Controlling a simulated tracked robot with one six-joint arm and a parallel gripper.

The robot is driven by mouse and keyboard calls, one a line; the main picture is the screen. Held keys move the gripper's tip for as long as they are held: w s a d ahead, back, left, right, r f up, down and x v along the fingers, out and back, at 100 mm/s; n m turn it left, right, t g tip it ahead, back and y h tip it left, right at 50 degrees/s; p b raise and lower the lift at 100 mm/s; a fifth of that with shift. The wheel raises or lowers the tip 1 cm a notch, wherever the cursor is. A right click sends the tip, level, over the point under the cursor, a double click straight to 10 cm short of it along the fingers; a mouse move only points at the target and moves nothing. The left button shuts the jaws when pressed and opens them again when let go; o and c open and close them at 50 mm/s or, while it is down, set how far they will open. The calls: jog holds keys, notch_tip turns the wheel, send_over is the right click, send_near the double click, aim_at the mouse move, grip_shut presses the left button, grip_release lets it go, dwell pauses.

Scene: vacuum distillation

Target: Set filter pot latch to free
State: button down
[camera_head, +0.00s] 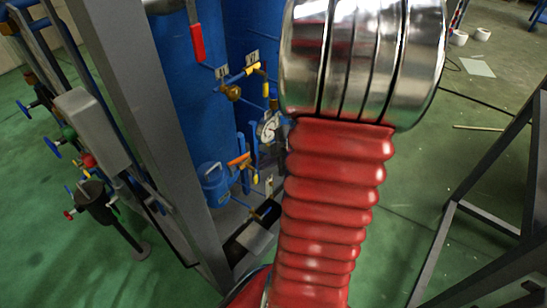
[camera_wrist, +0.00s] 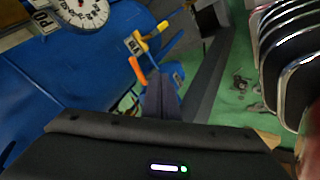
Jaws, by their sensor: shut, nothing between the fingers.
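A small blue lidded pot (camera_head: 213,185) stands at the foot of the large blue vessel in the head view. It may be the filter pot; I cannot make out a latch on it. An orange-handled valve (camera_head: 238,160) is just right of it. In the wrist view, my gripper (camera_wrist: 161,82) shows as dark fingers closed together with nothing between them. My gripper is hidden behind my red and silver arm in the head view.
A pressure gauge (camera_head: 268,127) is beside my arm; a large dial (camera_wrist: 85,10) shows in the wrist view. A grey steel post (camera_head: 150,130) stands left of the blue vessel (camera_head: 170,70). Another dark frame (camera_head: 480,215) is at right. Green floor is open between.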

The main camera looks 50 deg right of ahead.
jog(key=shift+d+v, duration=0.15)
jog(key=shift+v, duration=0.9)
jog(key=shift+d+v, duration=0.2)
jog(key=shift+v, duration=0.85)
jog(key=c, duration=2.5)
grip_release()
jog(key=shift+w, duration=0.15)
jog(key=shift+c, duration=0.2)
